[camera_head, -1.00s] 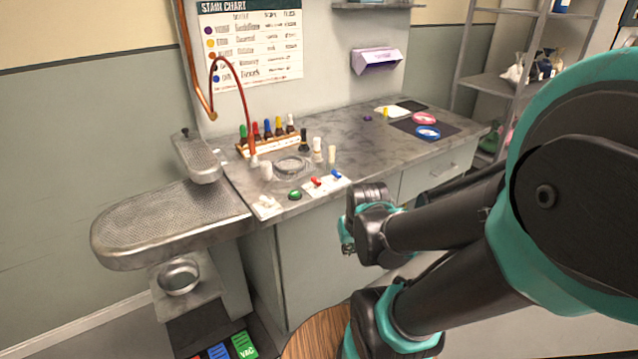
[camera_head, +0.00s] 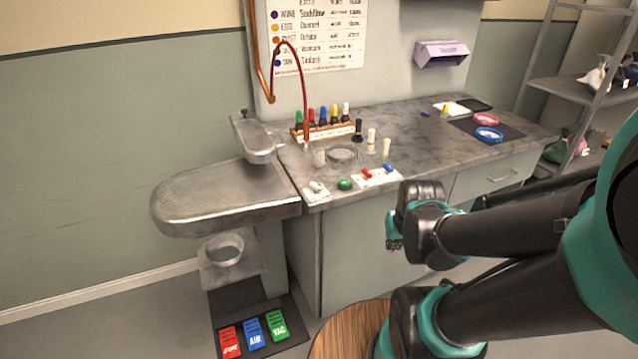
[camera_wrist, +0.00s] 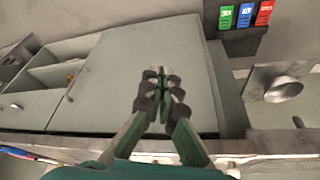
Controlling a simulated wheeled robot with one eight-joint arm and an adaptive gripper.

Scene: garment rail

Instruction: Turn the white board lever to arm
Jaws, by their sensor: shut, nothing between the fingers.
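The white lever (camera_head: 316,186) sits on a small pale board (camera_head: 322,197) at the front left corner of the counter, left of a green button. Its exact angle and any arm marking are too small to read. My gripper (camera_head: 394,236) is in front of the cabinet, lower than the counter top and to the right of the white lever, apart from it. In the wrist view my gripper (camera_wrist: 161,74) is shut and empty, with cabinet fronts behind its fingertips. I cannot make out the white lever in the wrist view.
A green button (camera_head: 345,185), a red lever (camera_head: 367,173) and a blue lever (camera_head: 388,167) lie right of the white lever. A bottle rack (camera_head: 322,134) stands behind. A metal sleeve board (camera_head: 225,195) juts out left. Pedals (camera_head: 254,333) and a round wooden top (camera_head: 345,330) are below.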

